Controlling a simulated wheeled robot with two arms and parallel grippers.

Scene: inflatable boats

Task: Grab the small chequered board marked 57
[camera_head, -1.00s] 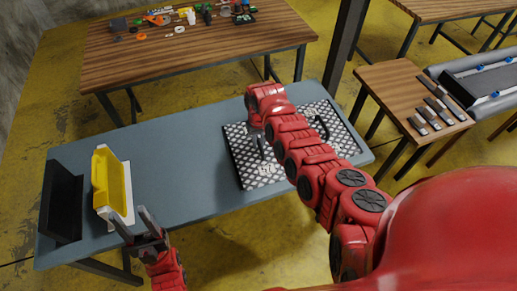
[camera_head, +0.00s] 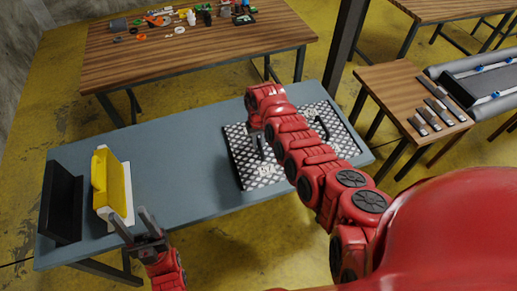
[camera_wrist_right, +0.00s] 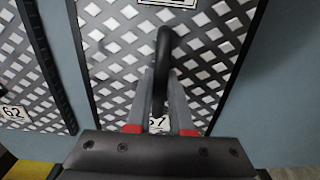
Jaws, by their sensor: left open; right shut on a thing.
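The chequered board marked 57 (camera_wrist_right: 215,45) fills the middle of the right wrist view. It has a black bar handle (camera_wrist_right: 163,50), and its number label (camera_wrist_right: 157,124) is partly covered by the handle and my fingers. My right gripper (camera_wrist_right: 160,90) is shut on that handle. In the head view the board (camera_head: 240,160) lies on the blue-grey table, partly hidden by my right arm. A second chequered board marked 62 (camera_wrist_right: 14,112) lies beside it. My left gripper (camera_head: 132,222) is open and empty at the table's front left edge.
A yellow piece (camera_head: 108,180) on a white base and a black angled stand (camera_head: 62,203) are at the left of the blue-grey table (camera_head: 185,160). The table middle is bare. A wooden table (camera_head: 200,52) with small parts stands behind.

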